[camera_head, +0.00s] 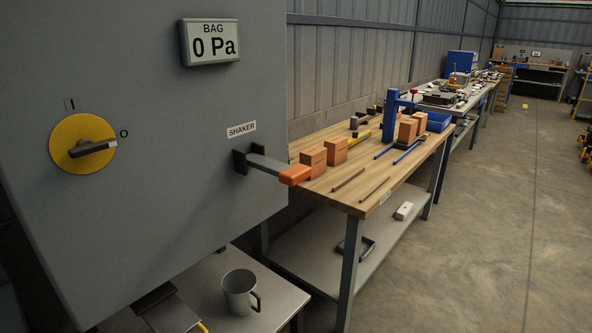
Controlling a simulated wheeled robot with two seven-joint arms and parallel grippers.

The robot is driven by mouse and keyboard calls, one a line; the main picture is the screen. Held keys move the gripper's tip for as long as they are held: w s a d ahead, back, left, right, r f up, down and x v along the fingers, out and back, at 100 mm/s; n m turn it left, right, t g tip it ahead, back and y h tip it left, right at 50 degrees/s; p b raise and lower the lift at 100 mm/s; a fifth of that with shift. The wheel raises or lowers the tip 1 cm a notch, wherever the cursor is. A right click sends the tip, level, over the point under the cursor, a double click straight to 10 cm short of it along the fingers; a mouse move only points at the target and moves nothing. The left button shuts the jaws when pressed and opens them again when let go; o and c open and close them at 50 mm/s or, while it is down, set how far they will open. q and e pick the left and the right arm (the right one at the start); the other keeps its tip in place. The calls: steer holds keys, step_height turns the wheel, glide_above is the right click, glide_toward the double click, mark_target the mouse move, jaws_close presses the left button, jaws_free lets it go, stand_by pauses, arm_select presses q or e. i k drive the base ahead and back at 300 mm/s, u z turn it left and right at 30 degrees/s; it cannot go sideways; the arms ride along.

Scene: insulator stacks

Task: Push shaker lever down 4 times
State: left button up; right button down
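The shaker lever (266,165) sticks out to the right from the grey cabinet (150,220), below a label reading "SHAKER" (241,129). It has a grey bar, a dark mount at its base and an orange grip (295,175) at its end. The bar slopes slightly downward toward the grip in the picture. A display (212,43) on the cabinet reads "BAG 0 Pa". Neither of my grippers is in view, and nothing touches the lever.
A yellow rotary switch (83,143) is on the cabinet's left. A grey mug (240,292) stands on a low table (275,290) below the lever. A wooden workbench (365,190) with brown blocks (313,161) and tools stands behind the lever.

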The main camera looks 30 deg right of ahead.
mark_target(290, 176)
steer(key=z, duration=0.55)
steer(key=k, duration=0.65)
steer(key=z, duration=0.6)
steer(key=i, duration=1.4)
steer(key=u, duration=0.7)
